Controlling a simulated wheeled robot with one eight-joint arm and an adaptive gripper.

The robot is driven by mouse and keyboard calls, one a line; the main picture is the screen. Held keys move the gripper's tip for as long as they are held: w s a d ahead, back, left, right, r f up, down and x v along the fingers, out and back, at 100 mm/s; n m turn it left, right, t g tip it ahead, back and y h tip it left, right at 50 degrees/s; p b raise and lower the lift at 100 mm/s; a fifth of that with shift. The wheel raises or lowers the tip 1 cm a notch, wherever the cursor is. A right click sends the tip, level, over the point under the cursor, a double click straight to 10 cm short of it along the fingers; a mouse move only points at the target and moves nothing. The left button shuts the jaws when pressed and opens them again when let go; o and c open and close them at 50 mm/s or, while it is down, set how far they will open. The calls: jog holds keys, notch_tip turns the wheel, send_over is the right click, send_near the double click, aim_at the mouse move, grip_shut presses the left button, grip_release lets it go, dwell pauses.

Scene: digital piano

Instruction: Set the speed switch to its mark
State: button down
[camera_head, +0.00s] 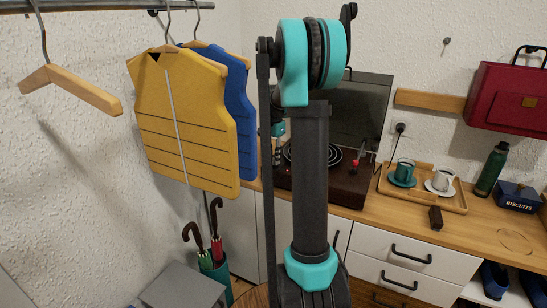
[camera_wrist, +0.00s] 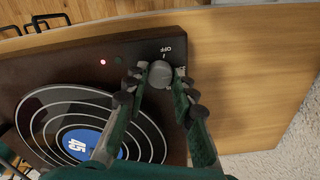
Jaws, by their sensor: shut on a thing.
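The record player (camera_head: 345,191) stands on the wooden counter, its dark lid raised. In the wrist view its brown deck (camera_wrist: 65,75) carries a platter (camera_wrist: 60,108) with a blue "45" label. A round grey knob (camera_wrist: 161,74) sits near the deck's edge, with "OFF" and a line printed beside it. More lettering there is partly covered by a finger. My gripper (camera_wrist: 162,78) has its two fingers on either side of this knob, shut on it.
A red light (camera_wrist: 102,62) glows on the deck. A wooden tray (camera_head: 452,205) with two cups stands right of the player, near a green bottle (camera_head: 491,170) and a biscuit tin (camera_head: 518,196). Vests (camera_head: 185,115) hang at left. The counter (camera_wrist: 240,80) beside the deck is clear.

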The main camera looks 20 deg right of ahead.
jog(key=n, duration=1.2)
jog(key=shift+n, duration=0.3)
dwell(0.4)
jog(key=c, duration=1.2)
grip_release()
